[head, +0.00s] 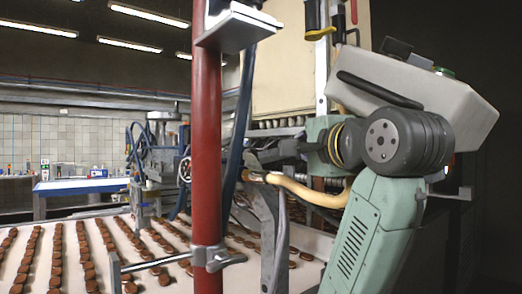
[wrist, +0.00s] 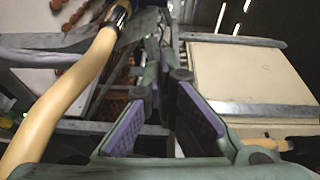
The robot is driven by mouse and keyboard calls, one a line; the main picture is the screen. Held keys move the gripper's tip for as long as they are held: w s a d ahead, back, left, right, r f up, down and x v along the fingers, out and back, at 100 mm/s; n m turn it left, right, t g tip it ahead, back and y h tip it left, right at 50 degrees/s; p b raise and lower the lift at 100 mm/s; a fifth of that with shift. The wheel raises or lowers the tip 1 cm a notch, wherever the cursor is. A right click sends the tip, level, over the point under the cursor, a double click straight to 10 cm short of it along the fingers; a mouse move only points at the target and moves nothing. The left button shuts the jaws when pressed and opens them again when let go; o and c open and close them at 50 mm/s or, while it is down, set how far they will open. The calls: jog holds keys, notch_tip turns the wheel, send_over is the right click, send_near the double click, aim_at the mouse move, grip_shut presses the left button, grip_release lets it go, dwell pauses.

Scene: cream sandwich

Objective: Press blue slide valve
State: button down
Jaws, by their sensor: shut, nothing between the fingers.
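I cannot clearly make out a blue slide valve in either view. In the wrist view, my gripper (wrist: 166,82) reaches forward among machine parts, with its purple-padded fingers shut and nothing held between them. A yellow hose (wrist: 75,92) runs along its left side, and a cream box-like panel (wrist: 250,78) lies to its right. In the head view, my green arm rises at the right and bends left towards the machine. There the gripper's fingertips are hard to tell from the dark parts around them.
A red post (head: 207,145) stands in front of the conveyor (head: 75,275), which carries rows of brown biscuits. The yellow hose (head: 310,193) passes below my wrist. A dark blue hose (head: 240,120) hangs beside the post. Metal brackets crowd the space near my gripper.

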jog(key=shift+s+a+p+x, duration=0.15)
jog(key=shift+a+p+x, duration=0.55)
jog(key=shift+x, duration=1.45)
jog(key=shift+s+a+p+x, duration=0.2)
jog(key=shift+p+x, duration=0.9)
jog(key=shift+x, duration=1.05)
jog(key=shift+s+a+p+x, duration=0.1)
jog(key=shift+a+p+x, duration=0.6)
jog(key=shift+x, duration=1.45)
jog(key=shift+d, duration=0.2)
jog(key=shift+w+a, duration=0.45)
jog(key=shift+w, duration=0.15)
jog(key=shift+w+a, duration=0.45)
jog(key=shift+w, duration=0.15)
jog(key=shift+d, duration=0.15)
